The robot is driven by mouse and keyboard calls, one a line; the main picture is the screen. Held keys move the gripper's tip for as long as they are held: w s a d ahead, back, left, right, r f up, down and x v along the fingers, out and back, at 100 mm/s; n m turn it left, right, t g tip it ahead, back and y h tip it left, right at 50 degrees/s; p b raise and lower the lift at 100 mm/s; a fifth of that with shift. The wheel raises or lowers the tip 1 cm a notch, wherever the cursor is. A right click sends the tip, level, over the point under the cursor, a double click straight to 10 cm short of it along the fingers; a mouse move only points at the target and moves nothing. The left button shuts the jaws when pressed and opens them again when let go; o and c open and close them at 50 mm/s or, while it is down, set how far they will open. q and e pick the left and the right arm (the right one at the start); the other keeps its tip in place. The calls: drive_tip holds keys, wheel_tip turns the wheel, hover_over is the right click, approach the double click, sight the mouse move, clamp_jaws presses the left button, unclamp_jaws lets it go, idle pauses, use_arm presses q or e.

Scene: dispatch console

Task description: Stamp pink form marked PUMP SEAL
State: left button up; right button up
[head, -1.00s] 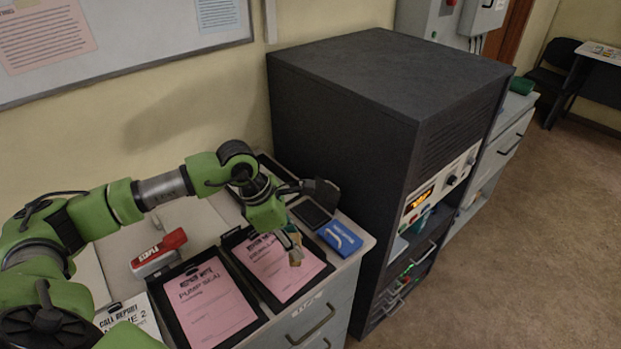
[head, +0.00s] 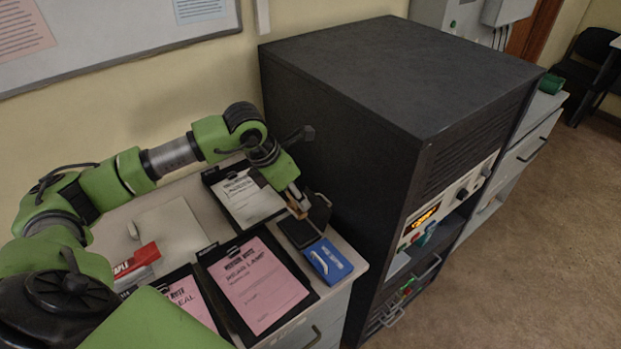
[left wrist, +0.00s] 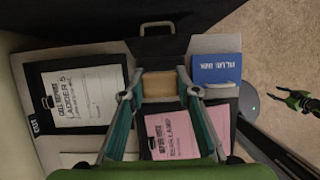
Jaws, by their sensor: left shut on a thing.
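The pink PUMP SEAL form (head: 190,302) lies on a dark clipboard in the head view, its left and lower parts hidden by my left arm. My left gripper (head: 297,208) is shut on a small wooden-looking stamp (left wrist: 158,86). It holds the stamp over or at the near edge of the dark ink pad (head: 299,232); contact cannot be told.
A blue box (head: 328,262) lies beside the pad at the counter's edge. A white form on a clipboard (head: 246,197) lies behind the pink ones. A red and white object (head: 136,268) stands at left. The tall dark cabinet (head: 400,80) rises close behind the gripper.

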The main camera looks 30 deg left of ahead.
sight(293, 206)
use_arm(q)
drive_tip(key=shift+w, duration=0.45)
drive_tip(key=shift+w+f, duration=0.15)
drive_tip(key=shift+f, duration=0.05)
drive_tip(key=shift+s+f+b, duration=0.35)
drive_tip(key=shift+f+b, duration=0.05)
drive_tip(key=shift+f, duration=0.15)
drive_tip(key=shift+s+f+b, duration=0.3)
drive_tip(key=shift+f+b, duration=0.05)
drive_tip(key=shift+f, duration=0.2)
drive_tip(key=shift+b+x, duration=0.35)
drive_tip(key=shift+x, duration=0.65)
drive_tip(key=shift+s+a+f, duration=0.1)
drive_tip(key=shift+a+f, duration=0.1)
drive_tip(key=shift+f, duration=0.4)
use_arm(e)
drive_tip(key=shift+s+a+f, duration=0.1)
drive_tip(key=shift+s+f, duration=0.25)
drive_tip(key=shift+f, duration=0.35)
drive_tip(key=shift+s+f, duration=0.3)
drive_tip(key=shift+f, duration=0.35)
use_arm(q)
drive_tip(key=shift+f+b, duration=0.5)
drive_tip(key=shift+b, duration=0.2)
use_arm(e)
drive_tip(key=shift+w+f, duration=0.15)
drive_tip(key=shift+f, duration=0.35)
